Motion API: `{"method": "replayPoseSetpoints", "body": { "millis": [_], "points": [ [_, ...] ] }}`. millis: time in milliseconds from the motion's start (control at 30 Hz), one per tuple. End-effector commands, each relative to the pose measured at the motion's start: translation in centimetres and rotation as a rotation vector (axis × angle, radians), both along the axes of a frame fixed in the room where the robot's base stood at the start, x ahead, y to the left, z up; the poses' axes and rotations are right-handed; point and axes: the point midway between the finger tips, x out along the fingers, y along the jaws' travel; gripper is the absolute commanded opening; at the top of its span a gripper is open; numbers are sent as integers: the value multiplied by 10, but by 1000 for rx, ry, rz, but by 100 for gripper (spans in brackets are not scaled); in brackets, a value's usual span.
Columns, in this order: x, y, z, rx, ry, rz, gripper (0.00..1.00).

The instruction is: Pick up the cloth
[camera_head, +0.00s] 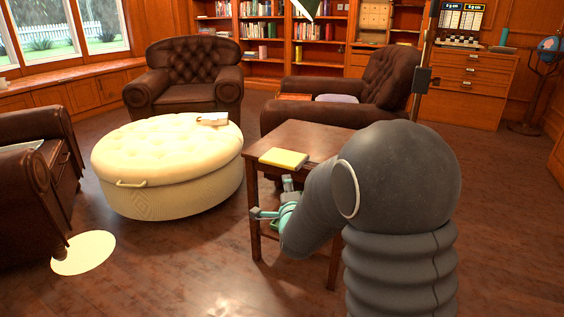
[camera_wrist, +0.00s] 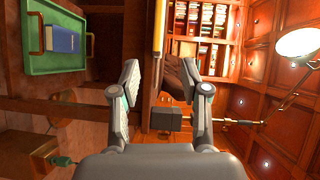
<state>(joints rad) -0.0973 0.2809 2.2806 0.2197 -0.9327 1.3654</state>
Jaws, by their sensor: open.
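The cloth appears to be the flat, folded yellow piece (camera_head: 284,158) on the near left part of the small wooden side table (camera_head: 322,140). In the wrist view the yellow cloth (camera_wrist: 159,28) shows edge-on as an upright strip, ahead of and between the fingers. My gripper (camera_head: 272,198) is beside the table's near edge, below the level of the top, partly hidden by my arm. In the wrist view my gripper (camera_wrist: 160,72) is open, its two fingers apart with nothing between them. The cloth is apart from the fingers.
A green tray (camera_wrist: 58,68) with a blue book (camera_wrist: 61,39) shows at the left of the wrist view. A round cream ottoman (camera_head: 165,165) stands left of the table. Brown armchairs (camera_head: 195,75) surround it. The floor in front is clear.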

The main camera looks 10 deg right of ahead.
Motion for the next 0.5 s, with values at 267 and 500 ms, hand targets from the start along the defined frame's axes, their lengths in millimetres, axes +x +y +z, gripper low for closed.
{"method": "replayPoseSetpoints", "body": {
  "millis": [267,500],
  "points": [
    [18,-2,-11,82,-78,-25,46],
    [59,-7,-10,81,-78,-24,46]
  ]
}}
